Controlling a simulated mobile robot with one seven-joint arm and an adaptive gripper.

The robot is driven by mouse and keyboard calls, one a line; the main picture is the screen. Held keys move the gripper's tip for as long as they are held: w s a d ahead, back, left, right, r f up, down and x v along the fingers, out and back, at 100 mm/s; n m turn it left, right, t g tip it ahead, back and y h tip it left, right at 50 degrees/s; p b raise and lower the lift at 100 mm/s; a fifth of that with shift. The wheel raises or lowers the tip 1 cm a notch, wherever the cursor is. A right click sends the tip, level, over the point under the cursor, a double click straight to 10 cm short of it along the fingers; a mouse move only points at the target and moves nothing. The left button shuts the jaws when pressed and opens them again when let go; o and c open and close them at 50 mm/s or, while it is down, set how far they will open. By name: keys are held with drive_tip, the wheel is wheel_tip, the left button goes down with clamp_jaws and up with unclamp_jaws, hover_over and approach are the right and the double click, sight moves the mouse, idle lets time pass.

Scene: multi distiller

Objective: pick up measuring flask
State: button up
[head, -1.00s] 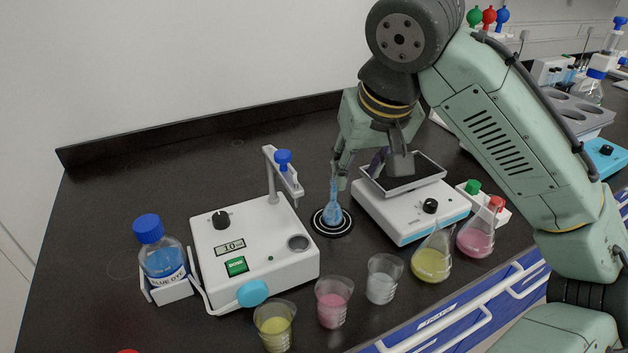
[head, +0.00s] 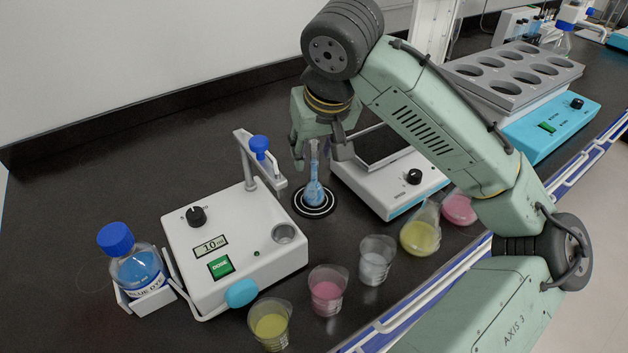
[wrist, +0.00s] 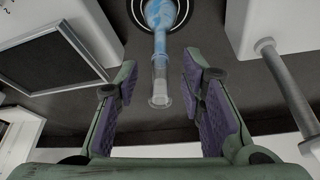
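The measuring flask (head: 314,192) has a rounded body with blue liquid and a long, clear neck. It stands upright on a round black pad with white rings (head: 331,208), between the white dispenser and a white balance-like device. In the head view my gripper (head: 318,158) is at the neck, with a finger on either side. In the wrist view the fingers of my gripper (wrist: 158,82) are apart, and the flask's neck (wrist: 160,85) lies between them with a gap on both sides. The neck's open end points toward the palm.
The white dispenser (head: 205,262) with a raised arm stands left of the flask. The white device with a dark plate (head: 395,203) is close on the right. Several beakers and flasks line the front, including a pink beaker (head: 328,292). A blue-dye bottle (head: 137,268) is far left.

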sight(312, 159)
drive_tip(key=shift+x, duration=1.85)
drive_tip(key=shift+c, duration=0.5)
clamp_jaws()
